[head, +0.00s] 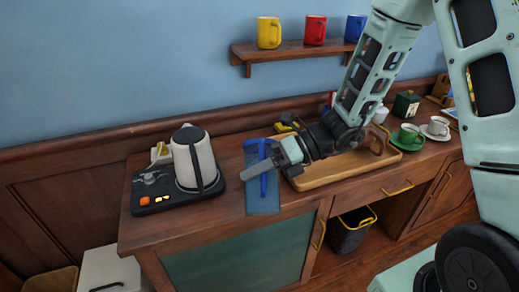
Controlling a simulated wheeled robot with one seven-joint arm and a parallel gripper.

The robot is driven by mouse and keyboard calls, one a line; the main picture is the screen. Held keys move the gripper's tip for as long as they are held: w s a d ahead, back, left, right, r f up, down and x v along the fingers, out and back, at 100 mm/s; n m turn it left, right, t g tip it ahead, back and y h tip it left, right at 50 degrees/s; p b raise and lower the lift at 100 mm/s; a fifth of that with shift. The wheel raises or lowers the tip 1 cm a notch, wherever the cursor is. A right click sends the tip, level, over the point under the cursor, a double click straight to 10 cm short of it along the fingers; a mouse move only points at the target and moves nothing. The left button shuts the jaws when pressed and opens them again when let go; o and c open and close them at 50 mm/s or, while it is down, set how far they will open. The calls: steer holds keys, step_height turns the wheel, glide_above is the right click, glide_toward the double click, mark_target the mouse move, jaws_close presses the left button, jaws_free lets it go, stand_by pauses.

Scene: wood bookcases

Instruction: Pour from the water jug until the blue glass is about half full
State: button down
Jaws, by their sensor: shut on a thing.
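My gripper (256,170) is over the left part of the wooden counter. Its grey fingers cross the stem of a blue T-shaped thing (262,149) and are shut on it, above or on a blue mat (263,204). A cream jug-like kettle (204,156) with a black handle stands upright on a black base, left of my gripper and apart from it. I cannot make out another water jug. No blue drinking glass is clear; a blue mug (355,28) stands on the wall shelf.
A wooden tray (320,180) lies right of the mat, partly behind my arm. Green (407,138) and white (437,127) cups on saucers stand farther right. Yellow (268,33) and red (315,29) mugs share the shelf (290,52). A dark bin (348,236) sits below.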

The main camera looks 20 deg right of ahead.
mark_target(255, 209)
steer(key=shift+w+d+r+m+g+p, duration=0.15)
steer(key=shift+w+r+m+p, duration=0.1)
steer(key=shift+r+p, duration=0.45)
steer(key=shift+w+r+m+g+p, duration=0.15)
steer(key=shift+w+r+m+p, duration=0.1)
steer(key=shift+r+p, duration=0.4)
stand_by(2.2)
steer(key=shift+f, duration=0.15)
